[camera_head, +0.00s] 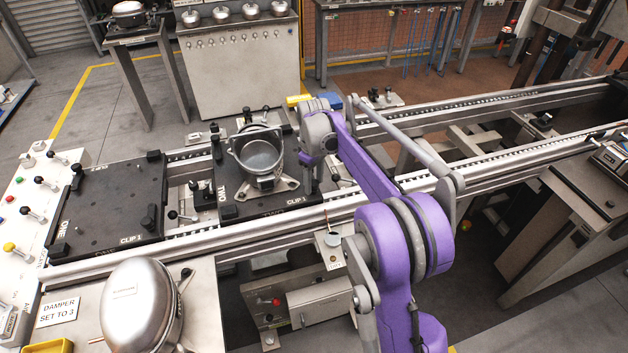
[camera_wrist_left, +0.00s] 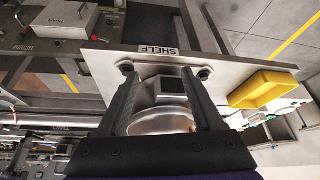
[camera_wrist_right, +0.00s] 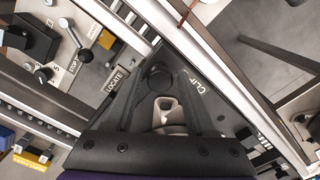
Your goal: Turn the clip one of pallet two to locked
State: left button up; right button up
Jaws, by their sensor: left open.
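Pallet two (camera_head: 232,208) is a black plate marked TWO on the rail line and carries an open silver compressor shell (camera_head: 262,156). My right gripper (camera_head: 311,182) is low at the plate's right side, by its clip label. In the right wrist view, its two dark fingers stand apart, on either side of a round black knob, apparently clip one (camera_wrist_right: 159,78); contact cannot be told. A pale shell foot (camera_wrist_right: 168,110) shows below the knob. The clip's turn position is unclear. My left gripper (camera_wrist_left: 160,85) is open and empty above a domed compressor (camera_wrist_left: 160,122), outside the head view.
Pallet one (camera_head: 110,200) lies to the left on the same rails. A shelf with a closed compressor (camera_head: 140,305) stands at the front left. A yellow tray (camera_wrist_left: 265,87) lies on it. A control panel (camera_head: 35,205) with knobs is at the far left. The rails (camera_head: 480,160) run clear to the right.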

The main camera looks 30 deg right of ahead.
grip_shut()
dwell(1.2)
